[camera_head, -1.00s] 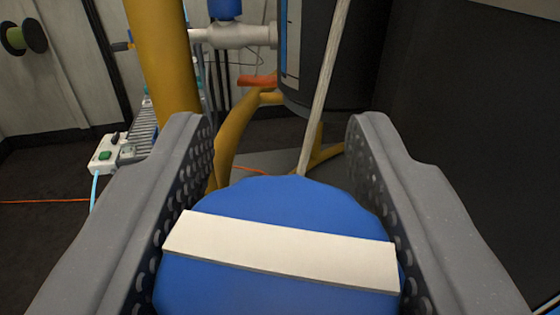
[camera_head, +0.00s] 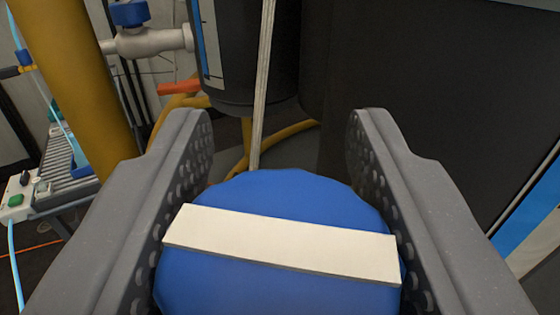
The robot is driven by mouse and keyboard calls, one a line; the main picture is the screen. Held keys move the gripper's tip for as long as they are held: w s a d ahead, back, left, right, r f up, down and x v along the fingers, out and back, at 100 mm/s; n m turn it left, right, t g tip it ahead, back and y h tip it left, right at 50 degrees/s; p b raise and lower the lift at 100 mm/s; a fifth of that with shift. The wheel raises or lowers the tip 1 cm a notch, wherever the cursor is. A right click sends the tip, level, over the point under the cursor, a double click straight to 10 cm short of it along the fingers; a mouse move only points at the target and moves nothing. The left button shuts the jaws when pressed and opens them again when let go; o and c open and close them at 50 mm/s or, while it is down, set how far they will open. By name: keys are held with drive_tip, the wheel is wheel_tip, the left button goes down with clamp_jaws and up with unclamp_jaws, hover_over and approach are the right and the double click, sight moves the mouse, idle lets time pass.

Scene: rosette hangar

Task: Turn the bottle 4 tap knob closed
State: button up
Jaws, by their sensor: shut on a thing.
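A round blue knob (camera_head: 270,195) with a raised white bar (camera_head: 285,243) across its face fills the lower middle of the view. My gripper (camera_head: 280,140) is shut on this knob, one grey perforated finger on each side of it. The white bar lies nearly level, tilted slightly down to the right. Whether this is the knob of bottle 4 cannot be told, as no number shows. The tap body below the knob is hidden.
A thin pale rod (camera_head: 263,80) rises behind the knob. A dark cylinder (camera_head: 247,60) stands behind it, with a grey pipe and another blue knob (camera_head: 128,13) at its left. A yellow post (camera_head: 75,80) stands left. A large dark cabinet (camera_head: 400,100) fills the right.

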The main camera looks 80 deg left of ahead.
drive_tip(key=m+t+h, duration=0.1)
drive_tip(key=m+t, duration=0.1)
drive_tip(key=t, duration=0.1)
drive_tip(key=shift+w, duration=0.1)
drive_tip(key=shift+w+d+m+t+h, duration=0.1)
drive_tip(key=shift+w+m+t+h, duration=0.05)
drive_tip(key=shift+m+t+h, duration=0.75)
drive_tip(key=shift+w+d+m+t+h, duration=0.1)
drive_tip(key=shift+m+t+h, duration=0.3)
drive_tip(key=shift+m+t, duration=0.55)
drive_tip(key=shift+t, duration=0.35)
drive_tip(key=o, duration=1)
drive_tip(key=shift+w, duration=0.1)
drive_tip(key=shift+c, duration=0.2)
drive_tip(key=v, duration=1.3)
drive_tip(key=shift+s+d+p, duration=0.25)
drive_tip(key=shift+s+p, duration=0.1)
drive_tip(key=shift+p, duration=0.05)
